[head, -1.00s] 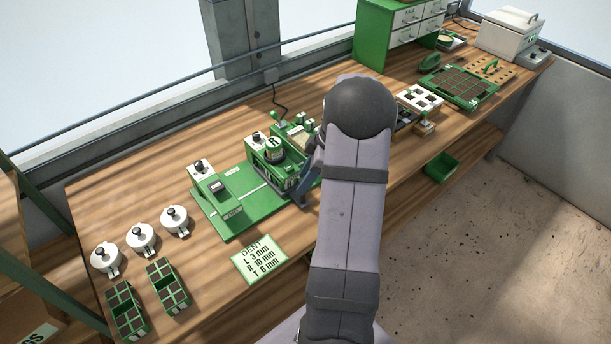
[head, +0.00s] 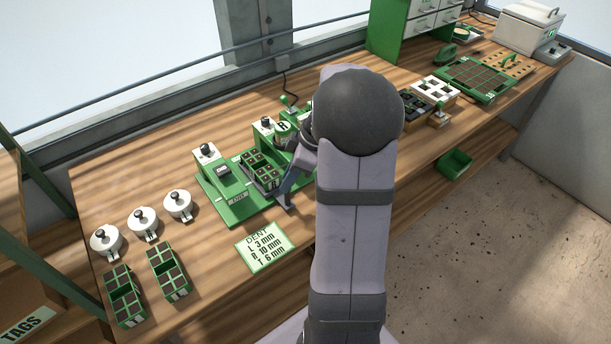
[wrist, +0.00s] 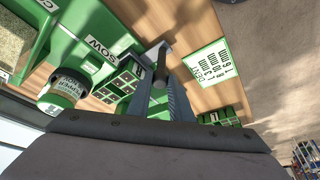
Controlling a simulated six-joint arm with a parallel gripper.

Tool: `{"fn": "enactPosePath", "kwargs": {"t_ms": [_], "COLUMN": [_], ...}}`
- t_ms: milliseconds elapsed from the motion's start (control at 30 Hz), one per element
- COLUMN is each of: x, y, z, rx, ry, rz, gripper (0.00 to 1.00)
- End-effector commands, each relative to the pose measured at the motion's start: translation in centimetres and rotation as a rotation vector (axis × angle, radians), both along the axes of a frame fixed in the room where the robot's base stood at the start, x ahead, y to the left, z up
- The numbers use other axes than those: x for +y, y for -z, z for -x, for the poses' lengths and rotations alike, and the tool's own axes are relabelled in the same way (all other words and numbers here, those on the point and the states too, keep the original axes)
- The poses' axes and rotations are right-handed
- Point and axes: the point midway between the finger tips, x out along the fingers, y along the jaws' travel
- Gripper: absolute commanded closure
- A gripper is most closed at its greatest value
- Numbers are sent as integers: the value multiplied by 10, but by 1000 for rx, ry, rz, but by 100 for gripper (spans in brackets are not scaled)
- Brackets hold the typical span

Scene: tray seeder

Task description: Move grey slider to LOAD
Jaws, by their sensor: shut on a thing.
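The green seeder base (head: 213,203) stands mid-bench in the head view. A green cell tray (head: 262,172) sits on it between the left knobbed station and the taller middle unit; it also shows in the wrist view (wrist: 122,85). My gripper (head: 283,203) is low at the base's front edge, just right of the tray. In the wrist view my gripper (wrist: 163,90) is shut on a dark grey handle (wrist: 160,72), which appears to belong to the grey slider. The slider's body is mostly hidden. The small plate label left of the tray is too small to read surely.
A DENT card (head: 266,246) lies in front of the base. Three white lidded pots (head: 143,222) and two green cell trays (head: 166,270) stand at the left. My arm covers the base's right part. The bench between the pots and the base is clear.

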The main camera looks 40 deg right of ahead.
Motion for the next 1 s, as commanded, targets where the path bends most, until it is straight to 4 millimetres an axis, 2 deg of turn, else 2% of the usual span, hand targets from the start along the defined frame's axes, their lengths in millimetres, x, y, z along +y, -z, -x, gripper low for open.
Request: {"fn": "enactPosePath", "kwargs": {"t_ms": [33, 133, 467, 500, 533, 867, 1000], "x": [9, 16, 18, 18, 18, 17, 14], "y": [2, 0, -1, -1, -1, -1, -8], "z": [-1, -1, 0, 0, 0, 0, 1], "rx": [-4, -4, -2, -2, -2, -2, -5], "ry": [-4, -2, 2, 2, 2, 1, 2], "rz": [1, 1, 0, 0, 0, 1, 2], "gripper": [100, 100, 100, 71, 64, 63, 63]}}
